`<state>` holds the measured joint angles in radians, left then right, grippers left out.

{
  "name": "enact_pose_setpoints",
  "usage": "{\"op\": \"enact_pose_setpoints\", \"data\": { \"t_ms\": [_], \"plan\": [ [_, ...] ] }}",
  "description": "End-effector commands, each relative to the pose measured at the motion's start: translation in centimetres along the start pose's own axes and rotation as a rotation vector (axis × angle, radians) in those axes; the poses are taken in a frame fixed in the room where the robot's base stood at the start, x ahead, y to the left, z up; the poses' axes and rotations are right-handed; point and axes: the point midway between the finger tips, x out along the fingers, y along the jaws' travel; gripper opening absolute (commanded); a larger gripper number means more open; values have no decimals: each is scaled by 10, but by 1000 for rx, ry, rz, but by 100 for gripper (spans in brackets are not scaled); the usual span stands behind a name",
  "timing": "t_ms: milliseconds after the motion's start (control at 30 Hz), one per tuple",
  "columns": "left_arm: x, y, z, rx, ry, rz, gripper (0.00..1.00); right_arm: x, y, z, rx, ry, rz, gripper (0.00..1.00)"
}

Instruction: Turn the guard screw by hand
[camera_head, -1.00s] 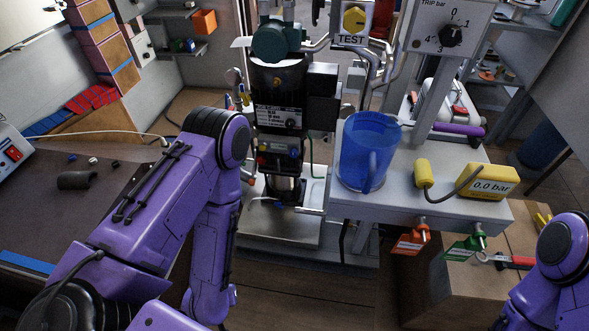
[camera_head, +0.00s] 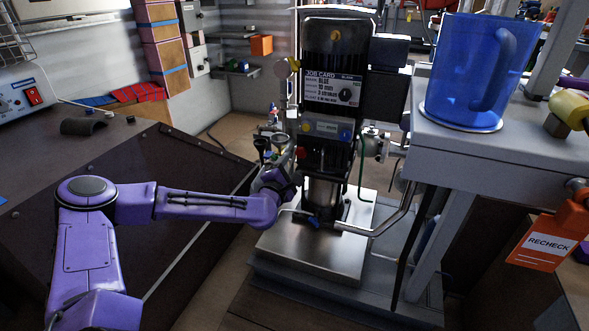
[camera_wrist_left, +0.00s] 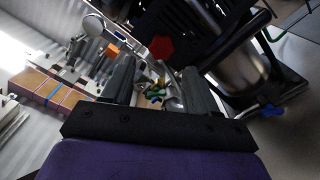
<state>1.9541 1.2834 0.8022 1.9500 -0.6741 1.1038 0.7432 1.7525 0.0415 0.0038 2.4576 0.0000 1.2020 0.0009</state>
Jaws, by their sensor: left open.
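The press-like machine (camera_head: 338,70) stands upright at the middle of the head view, with a job card on its front. A red knob (camera_head: 301,153) sits low on its left front side; I cannot tell for sure that it is the guard screw. In the left wrist view the red knob (camera_wrist_left: 161,47) looks many-sided and lies beyond the fingertips. My left gripper (camera_head: 272,148) is just left of the machine, near the red knob. In the wrist view my left gripper (camera_wrist_left: 157,78) has its two fingers apart, with nothing held between them. My right gripper is out of view.
A blue jug (camera_head: 470,75) stands on the grey bench (camera_head: 480,150) at right. An orange RECHECK tag (camera_head: 545,243) hangs from it. A dark table (camera_head: 130,190) is at left.

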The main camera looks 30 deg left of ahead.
Motion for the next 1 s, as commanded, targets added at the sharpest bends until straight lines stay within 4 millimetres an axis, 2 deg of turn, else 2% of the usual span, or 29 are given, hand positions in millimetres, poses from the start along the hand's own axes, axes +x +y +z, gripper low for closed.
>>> {"op": "enact_pose_setpoints", "data": {
  "t_ms": [533, 900, 933, 1000],
  "plan": [
    [66, -3, -1, 2, 1, -2, 59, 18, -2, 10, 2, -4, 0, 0],
    [66, -2, 1, 1, 0, -5, 59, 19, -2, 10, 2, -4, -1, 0],
    [66, -2, 1, 1, 0, -4, 55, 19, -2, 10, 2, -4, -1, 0],
    [66, -2, 1, 1, 0, -4, 33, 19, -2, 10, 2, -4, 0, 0]
  ]
}}
